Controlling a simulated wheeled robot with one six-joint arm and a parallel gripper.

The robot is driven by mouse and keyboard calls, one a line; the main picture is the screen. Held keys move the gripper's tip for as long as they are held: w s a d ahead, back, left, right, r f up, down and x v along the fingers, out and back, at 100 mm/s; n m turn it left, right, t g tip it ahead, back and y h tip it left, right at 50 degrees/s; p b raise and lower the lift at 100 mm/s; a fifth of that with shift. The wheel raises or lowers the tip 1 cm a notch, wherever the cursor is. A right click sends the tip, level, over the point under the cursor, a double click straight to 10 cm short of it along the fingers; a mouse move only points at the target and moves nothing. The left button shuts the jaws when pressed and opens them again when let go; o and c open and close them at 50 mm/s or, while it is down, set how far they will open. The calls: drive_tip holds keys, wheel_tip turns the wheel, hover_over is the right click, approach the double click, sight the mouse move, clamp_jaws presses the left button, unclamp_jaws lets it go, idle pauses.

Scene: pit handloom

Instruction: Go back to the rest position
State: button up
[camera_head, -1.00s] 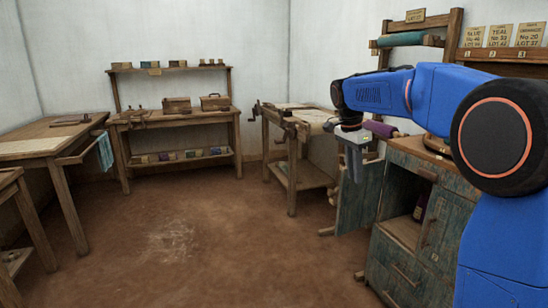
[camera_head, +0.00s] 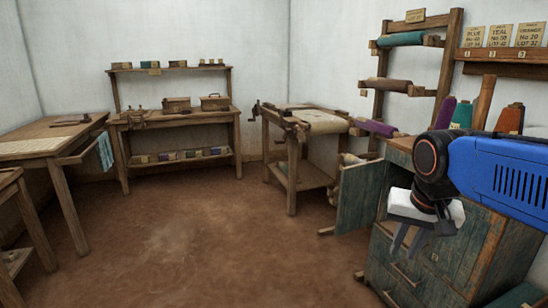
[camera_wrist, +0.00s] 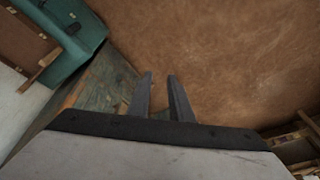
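My gripper (camera_head: 408,243) hangs at the right in the head view, pointing down in front of the teal cabinet (camera_head: 452,242). Its two dark fingers are apart with nothing between them. In the wrist view my gripper (camera_wrist: 160,78) also shows two separated fingers over bare brown floor. The cabinet's left door (camera_head: 358,196) stands open. My blue arm covers part of the cabinet top and front.
Purple, teal and orange cones (camera_head: 461,114) stand at the cabinet's back. A rack (camera_head: 408,86) with cloth rolls is on the wall. A bench (camera_head: 312,118) stands centre right. Tables line the left and back. The middle floor (camera_head: 190,235) is clear.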

drive_tip(key=s+f+n+t, duration=0.1)
drive_tip(key=s+f+n, duration=0.3)
drive_tip(key=s+f, duration=0.4)
drive_tip(key=s, duration=0.3)
drive_tip(key=shift+f, duration=0.4)
drive_tip(key=shift+s+d, duration=0.1)
